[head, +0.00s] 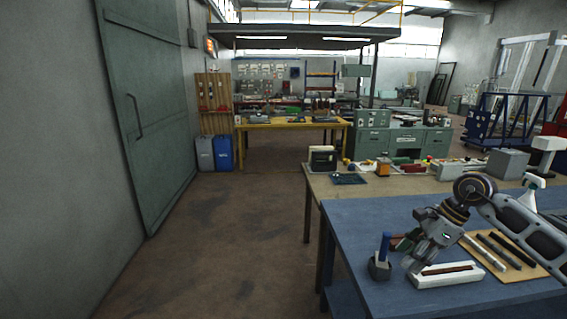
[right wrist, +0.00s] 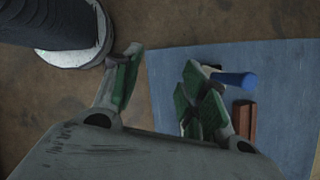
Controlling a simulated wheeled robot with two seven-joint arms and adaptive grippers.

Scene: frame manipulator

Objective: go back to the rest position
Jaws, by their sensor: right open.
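My right gripper (head: 405,256) hangs over the front left part of the blue table (head: 350,222), its arm coming in from the right. In the right wrist view the gripper (right wrist: 163,65) has its green-padded fingers apart, with nothing between them. A tool with a blue handle (head: 385,246) stands in a small dark grey holder (head: 380,271) just left of the gripper. The blue handle (right wrist: 233,80) also shows in the right wrist view beside the right finger. My left gripper is not in view.
A white tray with a brown strip (head: 446,275) lies right of the holder. A white bottle (head: 531,190) stands behind my arm. A wooden table (head: 330,186) with several items adjoins behind. The floor to the left is clear.

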